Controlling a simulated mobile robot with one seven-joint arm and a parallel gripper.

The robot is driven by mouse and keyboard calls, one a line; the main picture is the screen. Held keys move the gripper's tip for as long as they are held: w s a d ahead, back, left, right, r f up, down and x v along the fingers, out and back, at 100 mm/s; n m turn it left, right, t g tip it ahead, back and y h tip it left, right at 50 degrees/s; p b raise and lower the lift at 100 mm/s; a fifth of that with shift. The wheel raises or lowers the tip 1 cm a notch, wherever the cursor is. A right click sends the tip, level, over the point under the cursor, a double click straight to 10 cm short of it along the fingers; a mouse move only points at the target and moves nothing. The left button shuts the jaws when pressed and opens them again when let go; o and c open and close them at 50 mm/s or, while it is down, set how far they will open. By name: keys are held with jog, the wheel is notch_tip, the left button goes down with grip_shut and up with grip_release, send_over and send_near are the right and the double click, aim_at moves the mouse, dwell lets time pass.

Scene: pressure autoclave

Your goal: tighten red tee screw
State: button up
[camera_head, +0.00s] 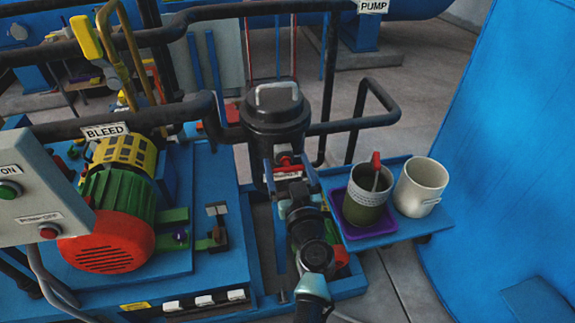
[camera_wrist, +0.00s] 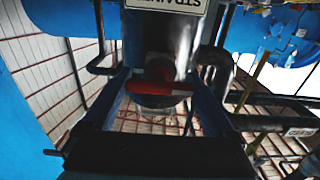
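The red tee screw (camera_head: 285,160) is on the front of the black lidded strainer vessel (camera_head: 275,112), just above a white label. In the wrist view the red tee screw (camera_wrist: 158,85) shows as a crosswise red bar with a rounded middle. My gripper (camera_head: 288,170) reaches up to it from below, with one blue finger on each side. In the wrist view my gripper (camera_wrist: 163,90) looks open, its fingers flanking the bar with narrow gaps. I cannot tell whether either finger touches it.
A blue side shelf (camera_head: 402,228) on the right holds a green-grey cup (camera_head: 362,200) with a red-handled tool in a purple tray, and a white mug (camera_head: 420,188). A red and green motor (camera_head: 110,235) is at left. Dark pipes (camera_head: 352,125) run beside the vessel.

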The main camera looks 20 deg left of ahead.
jog(key=c, duration=0.5)
jog(key=shift+c, duration=0.2)
